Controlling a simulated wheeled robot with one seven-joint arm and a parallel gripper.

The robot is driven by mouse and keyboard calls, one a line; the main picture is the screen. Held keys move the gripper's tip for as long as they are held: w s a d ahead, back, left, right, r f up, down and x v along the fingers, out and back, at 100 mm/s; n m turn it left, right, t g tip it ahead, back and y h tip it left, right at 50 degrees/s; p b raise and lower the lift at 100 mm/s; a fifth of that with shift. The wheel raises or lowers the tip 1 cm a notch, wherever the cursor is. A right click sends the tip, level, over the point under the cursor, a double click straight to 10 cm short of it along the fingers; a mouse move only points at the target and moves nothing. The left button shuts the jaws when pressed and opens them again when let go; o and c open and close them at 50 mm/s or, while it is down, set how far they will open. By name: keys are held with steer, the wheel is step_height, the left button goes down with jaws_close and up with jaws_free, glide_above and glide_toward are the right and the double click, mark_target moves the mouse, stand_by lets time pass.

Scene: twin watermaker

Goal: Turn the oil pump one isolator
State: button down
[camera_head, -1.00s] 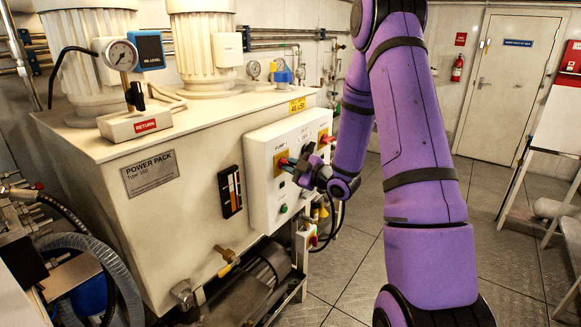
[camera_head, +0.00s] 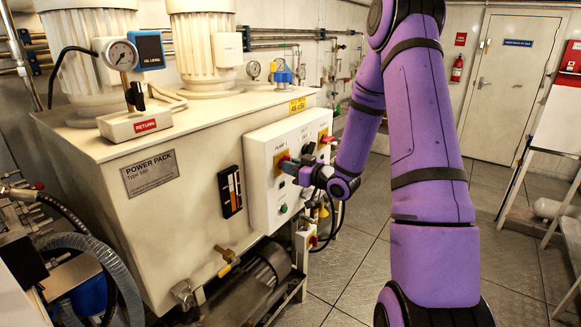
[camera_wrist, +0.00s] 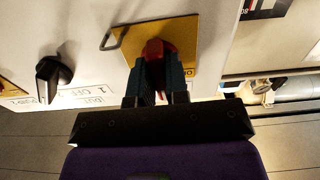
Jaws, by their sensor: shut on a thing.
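The pump one isolator is a red handle (camera_wrist: 158,50) on a yellow plate (camera_wrist: 190,45) in the wrist view. In the head view, its yellow plate (camera_head: 280,163) sits at the left of the white control panel (camera_head: 262,200) under a "PUMP 1" label. My gripper (camera_wrist: 157,75) has its fingers closed around the red handle. In the head view my gripper (camera_head: 291,166) reaches the isolator from the right and hides part of it. The handle's exact angle is hard to tell.
A black selector knob (camera_wrist: 54,76) is beside the isolator in the wrist view. A second isolator (camera_head: 323,138) is at the panel's right. A green button (camera_head: 283,209) is low on the panel. The power pack tank (camera_head: 150,215) stands left. Open floor (camera_head: 365,270) lies right of the panel.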

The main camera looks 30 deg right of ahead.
steer(key=shift+m, duration=0.3)
steer(key=c, duration=1.1)
jaws_free()
steer(key=v, duration=1)
steer(key=shift+s+d, duration=0.15)
steer(key=shift+s, duration=0.25)
